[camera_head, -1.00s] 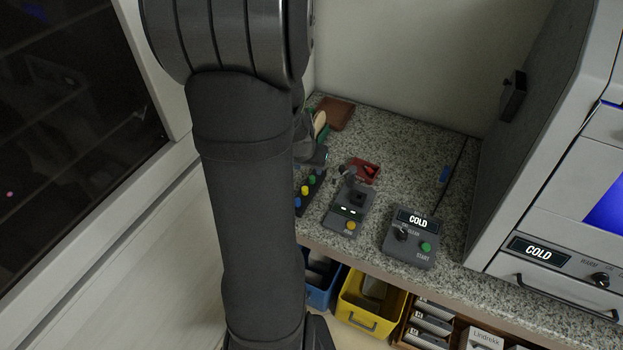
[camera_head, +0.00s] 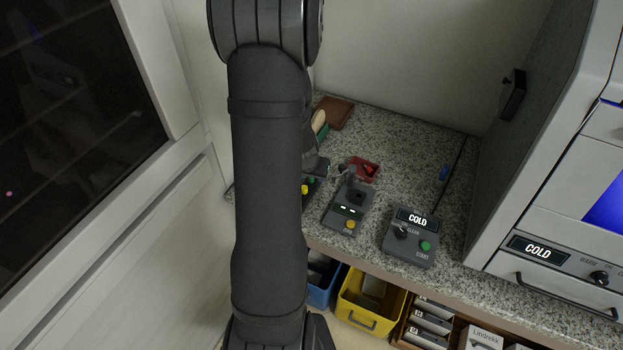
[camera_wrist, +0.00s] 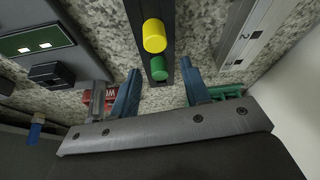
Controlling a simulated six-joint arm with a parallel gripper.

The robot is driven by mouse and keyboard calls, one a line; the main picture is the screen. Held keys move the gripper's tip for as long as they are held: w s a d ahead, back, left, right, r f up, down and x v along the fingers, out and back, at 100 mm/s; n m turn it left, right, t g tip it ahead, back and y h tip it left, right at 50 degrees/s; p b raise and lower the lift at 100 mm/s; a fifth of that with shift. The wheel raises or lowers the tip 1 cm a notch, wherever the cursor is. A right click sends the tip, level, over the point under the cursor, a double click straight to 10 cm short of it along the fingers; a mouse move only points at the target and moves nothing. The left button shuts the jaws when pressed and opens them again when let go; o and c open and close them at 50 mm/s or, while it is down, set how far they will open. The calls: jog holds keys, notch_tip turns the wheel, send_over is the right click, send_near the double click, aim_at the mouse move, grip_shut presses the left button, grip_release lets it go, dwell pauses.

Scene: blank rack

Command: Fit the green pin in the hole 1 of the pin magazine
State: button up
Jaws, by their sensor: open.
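The green pin (camera_wrist: 158,70) stands in a dark pin block (camera_wrist: 152,18), beside a larger-looking yellow pin (camera_wrist: 154,36). In the head view the green pin (camera_head: 312,181) and yellow pin (camera_head: 305,190) show just right of my arm. My gripper (camera_wrist: 159,68) is open and empty. In the wrist view its two blue-grey fingers lie left and right of the green pin, apart from it; the height gap is hard to judge. A light grey bar marked "2" (camera_wrist: 245,38), apparently the pin magazine, is at upper right; its hole 1 is not clearly visible.
A grey device with two lit windows (camera_head: 349,208) stands right of the pins, with a red tray (camera_head: 365,169) behind it. A control box reading COLD (camera_head: 411,237) is farther right. Green objects (camera_wrist: 226,92) lie beyond the right finger. Bare granite counter (camera_head: 400,150) lies behind.

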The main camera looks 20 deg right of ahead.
grip_shut()
dwell(0.4)
jog(key=shift+r, duration=0.85)
notch_tip(320, 180, up, 3)
jog(key=shift+w+f, duration=0.1)
jog(key=s+d+r, duration=0.6)
jog(key=s, duration=0.3)
jog(key=w+a+n+y, duration=0.1)
jog(key=w+a+n, duration=0.2)
jog(key=a, duration=0.6)
jog(key=w+a+f+n+y, duration=0.1)
jog(key=w+a+n, duration=0.2)
jog(key=w+a, duration=0.5)
jog(key=shift+w+a+f+t, duration=0.25)
jog(key=shift+a+t, duration=0.15)
jog(key=shift+a, duration=0.1)
